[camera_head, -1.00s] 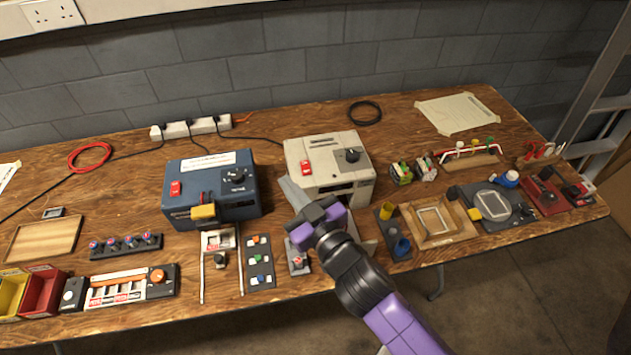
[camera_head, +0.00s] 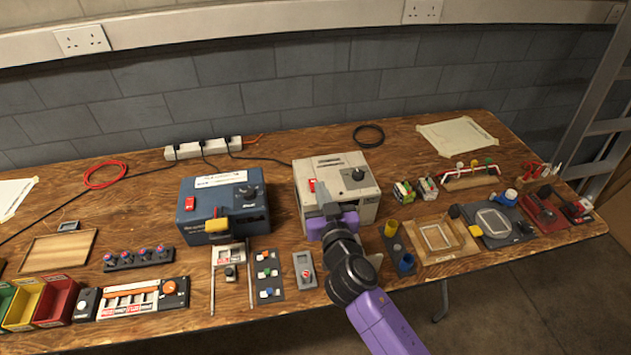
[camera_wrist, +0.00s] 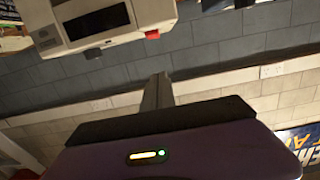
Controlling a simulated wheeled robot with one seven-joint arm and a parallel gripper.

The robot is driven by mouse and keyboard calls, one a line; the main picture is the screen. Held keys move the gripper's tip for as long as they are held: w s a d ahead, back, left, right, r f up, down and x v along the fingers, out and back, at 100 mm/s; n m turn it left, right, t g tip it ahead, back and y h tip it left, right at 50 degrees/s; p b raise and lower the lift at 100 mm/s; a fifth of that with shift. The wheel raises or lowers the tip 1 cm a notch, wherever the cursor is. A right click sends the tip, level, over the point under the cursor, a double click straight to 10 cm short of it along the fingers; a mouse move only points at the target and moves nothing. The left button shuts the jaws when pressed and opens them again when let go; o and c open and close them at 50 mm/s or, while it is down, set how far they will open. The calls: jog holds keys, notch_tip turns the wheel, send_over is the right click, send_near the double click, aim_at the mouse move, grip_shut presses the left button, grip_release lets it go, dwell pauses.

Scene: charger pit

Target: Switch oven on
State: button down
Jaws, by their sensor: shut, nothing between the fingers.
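A beige box (camera_head: 370,207) with a red switch (camera_head: 312,185) and a black knob (camera_head: 358,174) on top stands at the middle of the bench; I take it for the oven, though no readable label confirms this. In the wrist view the beige box (camera_wrist: 140,12) is at the top, with its red switch (camera_wrist: 152,34). My gripper (camera_head: 326,204) is shut and empty, in front of the box's left part and just below the red switch in the picture. Its grey fingers (camera_wrist: 157,90) appear apart from the switch in the wrist view. My gripper hides part of the box's front.
A blue box (camera_head: 245,228) with a red switch and a black knob stands to the left. A small grey unit (camera_head: 305,268) with a red button lies in front. Yellow and blue cups (camera_head: 406,262) and a wooden frame (camera_head: 448,252) stand close on the right.

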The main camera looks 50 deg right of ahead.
jog(key=p+x, duration=0.1)
jog(key=x, duration=0.5)
jog(key=shift+w+d+r+p, duration=0.15)
jog(key=shift+w+d+p, duration=0.1)
jog(key=shift+w+p, duration=0.1)
notch_tip(320, 180, down, 3)
jog(key=shift+f+b, duration=0.1)
jog(key=shift+b, duration=0.55)
jog(key=shift+w+d+f, duration=0.1)
jog(key=shift+w+f, duration=0.05)
jog(key=shift+f, duration=0.45)
jog(key=shift+b, duration=0.4)
